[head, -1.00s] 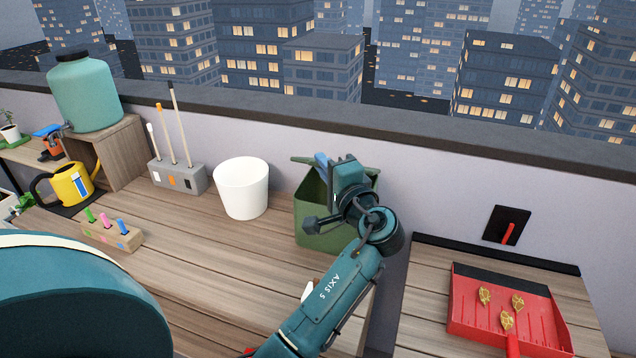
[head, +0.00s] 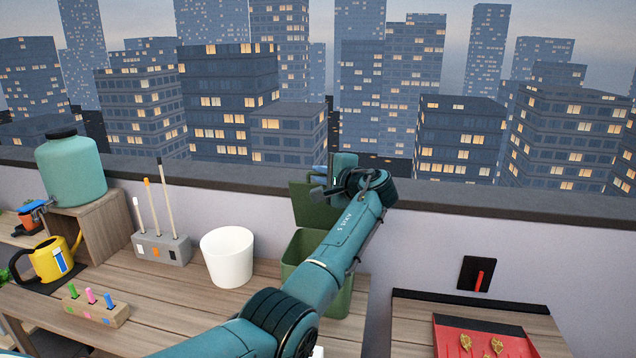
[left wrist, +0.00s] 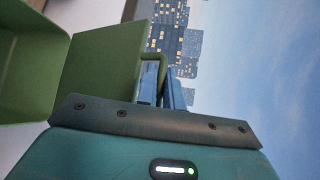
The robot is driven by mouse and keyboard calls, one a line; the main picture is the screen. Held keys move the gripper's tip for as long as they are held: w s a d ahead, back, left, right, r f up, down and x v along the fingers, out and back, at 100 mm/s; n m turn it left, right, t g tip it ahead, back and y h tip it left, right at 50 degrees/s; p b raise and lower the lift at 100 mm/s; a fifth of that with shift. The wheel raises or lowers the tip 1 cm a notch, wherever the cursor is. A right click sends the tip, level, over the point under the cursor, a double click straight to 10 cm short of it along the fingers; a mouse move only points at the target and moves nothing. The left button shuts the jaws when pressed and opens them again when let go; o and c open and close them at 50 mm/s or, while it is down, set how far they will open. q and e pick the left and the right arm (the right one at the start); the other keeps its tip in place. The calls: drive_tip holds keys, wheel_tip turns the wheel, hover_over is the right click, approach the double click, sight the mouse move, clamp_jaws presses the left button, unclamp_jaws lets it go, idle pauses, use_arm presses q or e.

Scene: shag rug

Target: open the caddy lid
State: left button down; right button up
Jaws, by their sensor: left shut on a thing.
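The green caddy (head: 297,250) stands on the wooden bench against the wall, partly hidden behind my left arm. Its lid (head: 306,203) is swung up and stands roughly upright at the back of the caddy. My left gripper (head: 328,180) is at the lid's upper edge and shut on it. In the left wrist view, the blue fingers (left wrist: 162,86) are at the loop-shaped handle (left wrist: 154,58) on the edge of the lid (left wrist: 100,68). The caddy's open inside (left wrist: 30,60) shows at the left there. My right gripper is out of view.
A white pot (head: 228,257) stands just left of the caddy. Further left are a grey holder (head: 162,249) with upright sticks, a yellow watering can (head: 50,260) and a teal jug (head: 71,172). A red dustpan (head: 480,338) lies at the right. The parapet (head: 450,196) runs behind.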

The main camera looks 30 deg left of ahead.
use_arm(q)
drive_tip(key=shift+w+a+r+m+g+h, duration=0.15)
drive_tip(key=shift+w+a+g, duration=0.1)
drive_tip(key=shift+w, duration=0.25)
drive_tip(key=shift+w+a+r+m+g+h, duration=0.1)
drive_tip(key=shift+w+a+m+g+h, duration=0.1)
drive_tip(key=shift+w, duration=0.25)
drive_tip(key=c, duration=1.5)
unclamp_jaws()
drive_tip(key=shift+d, duration=0.15)
drive_tip(key=b+v, duration=0.1)
drive_tip(key=v, duration=1.2)
drive_tip(key=shift+b, duration=0.35)
